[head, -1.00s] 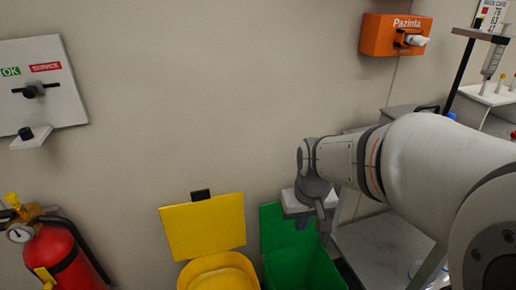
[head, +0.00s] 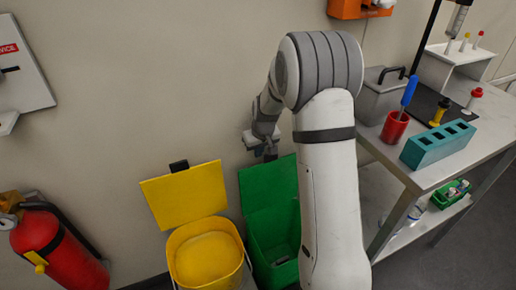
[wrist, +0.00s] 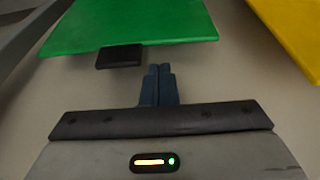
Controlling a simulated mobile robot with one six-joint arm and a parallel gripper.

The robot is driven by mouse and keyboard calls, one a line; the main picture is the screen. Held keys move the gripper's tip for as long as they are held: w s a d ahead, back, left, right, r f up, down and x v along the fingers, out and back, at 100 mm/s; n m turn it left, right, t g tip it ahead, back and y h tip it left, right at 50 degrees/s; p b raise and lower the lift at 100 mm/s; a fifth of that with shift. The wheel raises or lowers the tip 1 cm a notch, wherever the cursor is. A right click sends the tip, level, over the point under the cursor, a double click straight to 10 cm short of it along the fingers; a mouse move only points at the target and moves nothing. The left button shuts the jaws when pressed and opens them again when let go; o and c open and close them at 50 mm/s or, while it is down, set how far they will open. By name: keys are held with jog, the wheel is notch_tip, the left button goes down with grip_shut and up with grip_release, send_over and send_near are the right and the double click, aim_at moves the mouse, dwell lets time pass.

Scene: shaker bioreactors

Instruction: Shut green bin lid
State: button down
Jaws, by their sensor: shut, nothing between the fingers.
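The green bin (head: 272,262) stands on the floor against the wall, partly hidden by my arm. Its green lid (head: 268,192) is open and stands up, leaning back toward the wall. In the wrist view the lid (wrist: 135,22) shows at the top, with a black tab (wrist: 119,56) on its edge. My gripper (wrist: 159,72) is shut and empty, its fingertips just beside that tab and apart from the lid's green face. In the head view my gripper (head: 268,152) is at the lid's top edge, by the wall. The exact gap is unclear.
A yellow bin (head: 207,262) with its yellow lid (head: 185,195) open stands just left. A red fire extinguisher (head: 58,250) is further left. On the right a metal table (head: 440,170) holds a teal rack (head: 437,146) and a red cup (head: 394,127).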

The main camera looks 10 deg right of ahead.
jog(key=shift+x, duration=2.7)
